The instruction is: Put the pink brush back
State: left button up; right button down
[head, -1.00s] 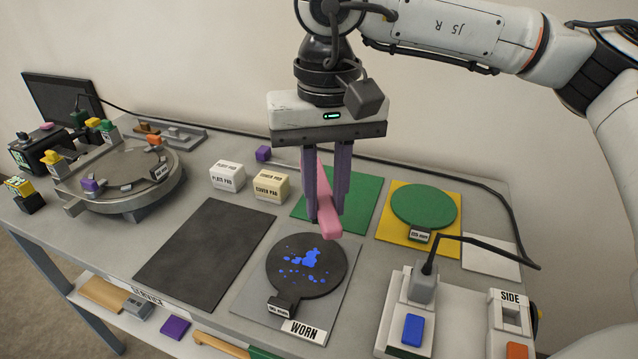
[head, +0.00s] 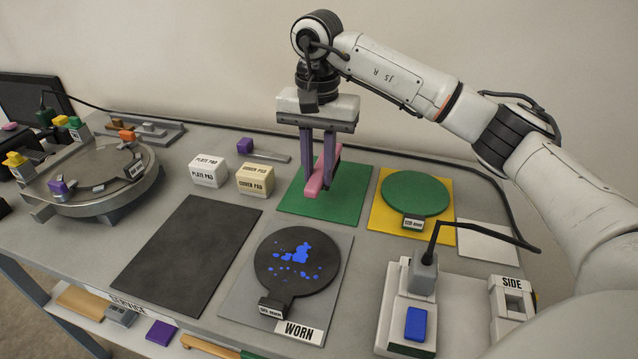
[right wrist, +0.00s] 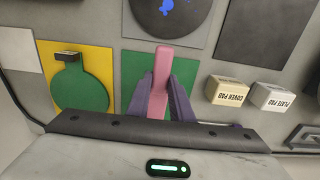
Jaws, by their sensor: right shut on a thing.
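The pink brush (head: 322,176) is held between the fingers of my right gripper (head: 319,184), over the green mat (head: 354,199). In the right wrist view the pink brush (right wrist: 158,80) lies between the two purple fingers (right wrist: 160,102), with the green mat (right wrist: 131,72) behind it. The brush is low over the mat in the head view; I cannot tell whether it touches. My left gripper is not in view.
Behind the mat lies a purple-ended tool (head: 246,146). Left stand a white pad box (head: 208,173) and a cream one (head: 255,180). Right is a yellow mat (head: 381,215) with a green disc (head: 415,193). In front is a dark disc with blue spots (head: 283,283). A black cable (head: 487,181) runs behind.

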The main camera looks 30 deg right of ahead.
jog(key=shift+f, duration=2.05)
jog(key=c, duration=1.6)
grip_release()
notch_tip(320, 180, up, 12)
jog(key=shift+a+r, duration=0.1)
jog(key=shift+r, duration=0.1)
